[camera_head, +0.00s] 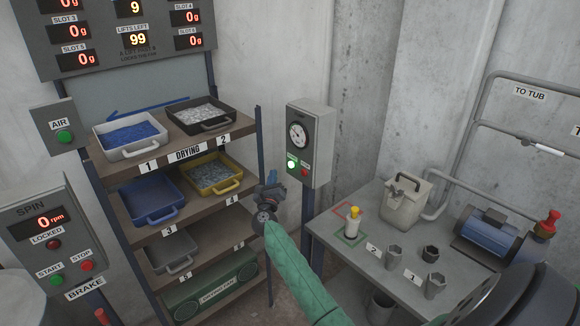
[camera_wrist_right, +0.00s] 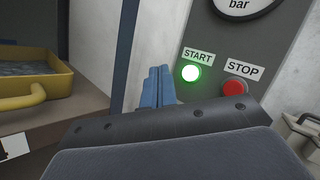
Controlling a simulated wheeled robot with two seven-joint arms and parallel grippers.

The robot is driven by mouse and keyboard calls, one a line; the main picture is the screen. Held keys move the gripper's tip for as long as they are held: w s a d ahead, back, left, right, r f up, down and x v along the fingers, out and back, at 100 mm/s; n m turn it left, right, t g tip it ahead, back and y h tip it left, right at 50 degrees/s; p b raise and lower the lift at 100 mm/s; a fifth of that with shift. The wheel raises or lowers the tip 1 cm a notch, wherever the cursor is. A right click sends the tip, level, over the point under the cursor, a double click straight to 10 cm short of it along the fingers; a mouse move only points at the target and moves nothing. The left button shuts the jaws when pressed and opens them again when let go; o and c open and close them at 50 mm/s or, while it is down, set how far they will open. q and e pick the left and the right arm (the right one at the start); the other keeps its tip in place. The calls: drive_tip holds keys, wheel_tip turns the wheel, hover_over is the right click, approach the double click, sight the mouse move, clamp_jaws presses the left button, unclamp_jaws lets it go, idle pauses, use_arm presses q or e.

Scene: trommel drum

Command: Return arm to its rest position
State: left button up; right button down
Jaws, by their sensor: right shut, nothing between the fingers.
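My right arm, in a green sleeve, reaches up from the bottom of the head view. Its right gripper (camera_head: 271,178) is between the drying rack and the grey gauge box. In the right wrist view the blue fingertips (camera_wrist_right: 157,87) are together with nothing between them. They are just left of the lit green START button (camera_wrist_right: 191,73); I cannot tell whether they touch the box. My left gripper is in neither view.
The drying rack (camera_head: 186,158) with several trays stands at left. The gauge box (camera_head: 311,143) has a red STOP button (camera_wrist_right: 235,89). A blue motor (camera_head: 490,234) is beyond.

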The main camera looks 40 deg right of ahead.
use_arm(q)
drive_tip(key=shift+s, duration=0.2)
